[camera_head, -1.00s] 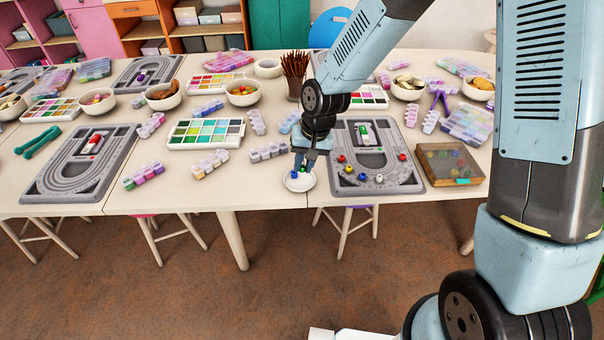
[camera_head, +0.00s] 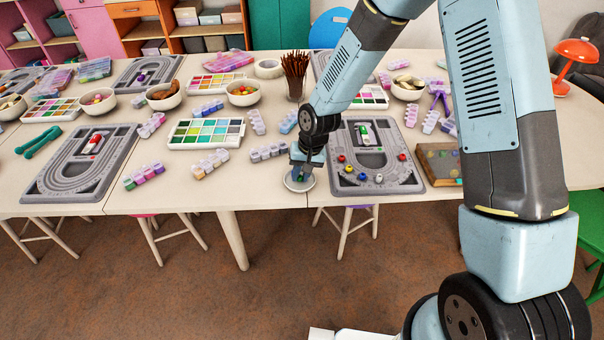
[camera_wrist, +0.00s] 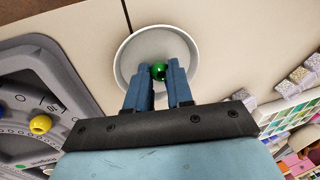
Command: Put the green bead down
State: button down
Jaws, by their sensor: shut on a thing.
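The green bead (camera_wrist: 158,71) is between the fingertips of my gripper (camera_wrist: 158,72), which is shut on it. In the wrist view the bead is over the inside of a round white dish (camera_wrist: 135,50); I cannot tell whether it touches the bottom. In the head view my gripper (camera_head: 300,176) is low at the white dish (camera_head: 288,184), near the table's front edge. The gripper hides much of the dish there.
A grey bead board (camera_head: 415,184) with several coloured beads stands just right of the dish. A yellow bead (camera_wrist: 40,124) shows on it in the wrist view. A flat wooden box (camera_head: 440,165) is farther right, partly behind my arm.

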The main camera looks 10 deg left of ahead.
jog(key=shift+d+f, duration=0.2)
jog(key=shift+f, duration=0.2)
jog(key=c, duration=1)
grip_release()
jog(key=shift+s+d+f, duration=0.1)
jog(key=shift+r, duration=0.4)
jog(key=v, duration=1.2)
jog(key=shift+a, duration=0.3)
jog(key=shift+r, duration=0.1)
